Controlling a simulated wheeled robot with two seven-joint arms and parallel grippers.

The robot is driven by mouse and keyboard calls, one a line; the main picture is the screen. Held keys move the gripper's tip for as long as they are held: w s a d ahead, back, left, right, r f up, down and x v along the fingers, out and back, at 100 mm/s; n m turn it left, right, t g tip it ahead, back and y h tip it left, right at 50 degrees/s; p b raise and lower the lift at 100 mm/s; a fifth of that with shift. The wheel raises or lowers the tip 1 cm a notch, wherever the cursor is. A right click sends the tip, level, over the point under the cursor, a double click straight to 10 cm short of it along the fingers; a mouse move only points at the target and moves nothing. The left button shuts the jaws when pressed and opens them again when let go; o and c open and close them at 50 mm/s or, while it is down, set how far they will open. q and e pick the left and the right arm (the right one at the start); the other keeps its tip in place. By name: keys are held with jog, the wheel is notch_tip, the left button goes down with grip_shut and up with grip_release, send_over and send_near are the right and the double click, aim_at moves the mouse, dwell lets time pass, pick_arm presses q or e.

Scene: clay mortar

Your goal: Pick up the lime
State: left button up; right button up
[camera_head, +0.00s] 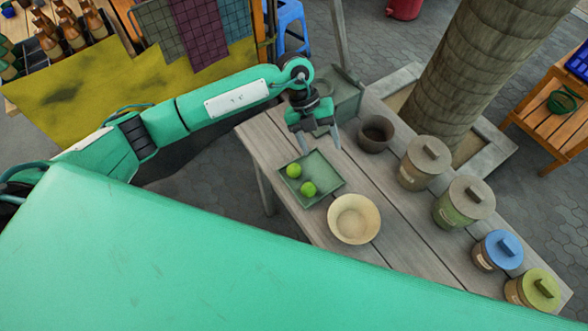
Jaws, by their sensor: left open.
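Two round green limes, one lime (293,170) at the upper left and the other lime (308,188) lower right, lie on a square green tray (326,177) on the wooden table. My left gripper (320,149) points down, open and empty. In the picture its fingertips are just above the tray's far edge, apart from both limes; its exact height is hard to tell. My right gripper is not in view.
A cream bowl (354,219) stands right beside the tray. A dark mortar-like pot (376,133) stands behind, and a greenish box (346,97) is at the table's far end. Several lidded jars line the right side, including a blue-lidded jar (498,251). A thick trunk (468,75) rises behind.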

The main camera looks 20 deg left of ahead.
aim_at(294, 165)
pick_arm(q)
jog(key=w+a+n+y, duration=0.15)
jog(key=a+y, duration=0.25)
jog(key=a, duration=0.4)
jog(key=shift+m, duration=0.25)
jog(key=x, duration=0.2)
jog(key=p+x, duration=0.1)
jog(key=x, duration=0.2)
jog(key=p+x, duration=0.1)
jog(key=x, duration=0.2)
jog(key=shift+w+d+f, duration=0.1)
jog(key=shift+w+f, duration=0.1)
jog(key=shift+w, duration=0.15)
jog(key=p+x, duration=0.1)
jog(key=x, duration=0.2)
jog(key=p+x, duration=0.1)
jog(key=shift+s+d+f+p, duration=0.25)
jog(key=shift+d+p, duration=0.05)
jog(key=shift+p, duration=0.05)
jog(key=shift+f, duration=0.35)
jog(key=shift+c, duration=0.5)
jog(key=c, duration=1)
